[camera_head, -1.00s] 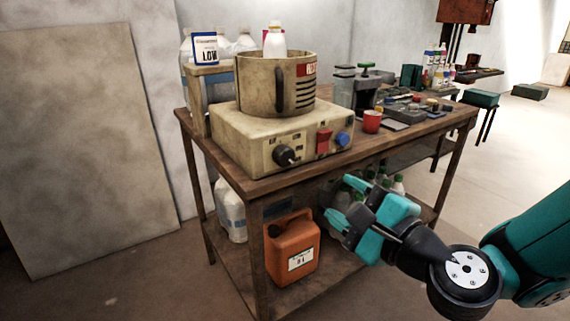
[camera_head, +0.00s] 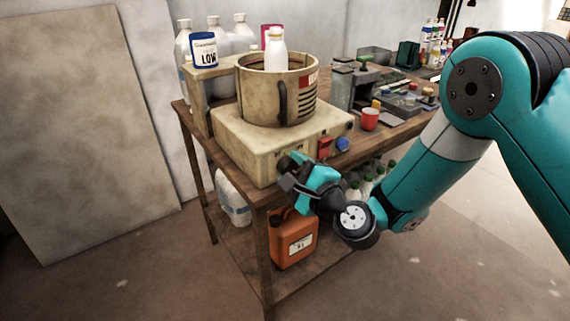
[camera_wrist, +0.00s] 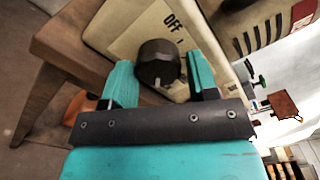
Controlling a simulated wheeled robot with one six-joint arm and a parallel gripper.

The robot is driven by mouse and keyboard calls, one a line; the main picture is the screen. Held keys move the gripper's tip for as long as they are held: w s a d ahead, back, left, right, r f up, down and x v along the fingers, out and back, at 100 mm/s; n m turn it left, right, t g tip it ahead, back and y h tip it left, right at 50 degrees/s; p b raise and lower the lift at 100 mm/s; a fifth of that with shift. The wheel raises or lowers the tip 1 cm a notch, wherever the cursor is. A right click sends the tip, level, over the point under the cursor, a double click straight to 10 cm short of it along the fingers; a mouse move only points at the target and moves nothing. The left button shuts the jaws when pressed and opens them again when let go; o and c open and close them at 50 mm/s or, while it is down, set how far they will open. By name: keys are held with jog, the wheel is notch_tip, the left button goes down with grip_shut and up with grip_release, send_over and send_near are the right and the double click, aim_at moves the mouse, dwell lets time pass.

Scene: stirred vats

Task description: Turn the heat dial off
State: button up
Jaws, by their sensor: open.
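The heat dial is a black round knob (camera_wrist: 158,62) on the front panel of the cream hot plate (camera_head: 245,143). In the wrist view it sits between my two teal fingers, with the word OFF printed on the panel beyond it. A light pointer mark shows on the near side of the knob. My gripper (camera_wrist: 162,80) is open, one finger on each side of the knob; I cannot tell if either touches it. In the head view my gripper (camera_head: 290,170) is at the panel and mostly hides the dial.
A pot (camera_head: 268,92) with a white bottle (camera_head: 276,52) stands on the hot plate. A red switch (camera_head: 324,148) and a blue knob (camera_head: 343,144) are right of my gripper. A red cup (camera_head: 369,119) stands on the table. An orange jug (camera_head: 292,242) is on the shelf below.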

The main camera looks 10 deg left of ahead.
jog(key=c, duration=0.7)
jog(key=shift+o, duration=0.2)
jog(key=shift+a, duration=0.1)
